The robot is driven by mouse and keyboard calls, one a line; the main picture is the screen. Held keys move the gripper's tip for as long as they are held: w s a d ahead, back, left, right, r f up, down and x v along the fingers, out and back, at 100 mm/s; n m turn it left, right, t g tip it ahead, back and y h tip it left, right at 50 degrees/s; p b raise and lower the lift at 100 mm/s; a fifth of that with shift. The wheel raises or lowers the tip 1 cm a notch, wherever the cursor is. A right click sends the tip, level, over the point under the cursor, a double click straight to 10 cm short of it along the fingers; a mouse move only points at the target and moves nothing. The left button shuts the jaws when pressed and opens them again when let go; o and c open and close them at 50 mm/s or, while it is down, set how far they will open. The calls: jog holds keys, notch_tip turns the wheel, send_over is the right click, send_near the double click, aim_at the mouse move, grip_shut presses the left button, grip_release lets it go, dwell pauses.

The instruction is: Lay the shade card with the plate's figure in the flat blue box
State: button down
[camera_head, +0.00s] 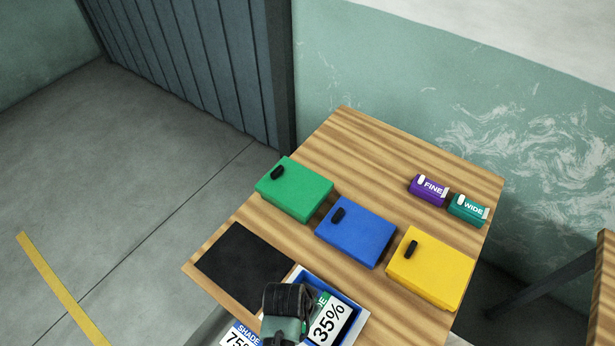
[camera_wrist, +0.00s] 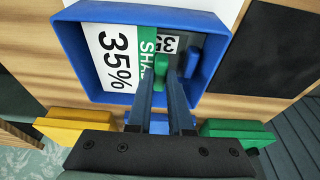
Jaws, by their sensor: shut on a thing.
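The flat blue box (camera_head: 358,310) is at the front of the table, under my gripper. It fills the upper middle of the wrist view (camera_wrist: 74,62). A white shade card with a green band, reading 35% (camera_head: 329,321), shows inside its walls, also in the wrist view (camera_wrist: 115,62). My gripper (camera_wrist: 162,78) is shut on what looks like the card's green grip. I cannot tell whether the card touches the box floor. A smaller 35 shows past the grip; a blue knob (camera_wrist: 193,63) is beside it. My gripper hides part of the card in the head view.
A card reading SHADE 75% (camera_head: 238,336) lies left of the flat box, near a black mat (camera_head: 247,265). Closed green (camera_head: 293,190), blue (camera_head: 355,232) and yellow (camera_head: 432,268) boxes stand behind. Blocks marked FINE (camera_head: 428,190) and WIDE (camera_head: 468,210) are at back right.

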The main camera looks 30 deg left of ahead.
jog(key=shift+f+b, duration=0.4)
jog(key=shift+f, duration=0.2)
jog(key=c, duration=0.8)
grip_release()
jog(key=shift+r+p, duration=0.5)
jog(key=shift+r, duration=0.2)
jog(key=v, duration=1.1)
jog(key=shift+s+r+b, duration=0.1)
jog(key=shift+r+b, duration=0.2)
jog(key=shift+r, duration=0.1)
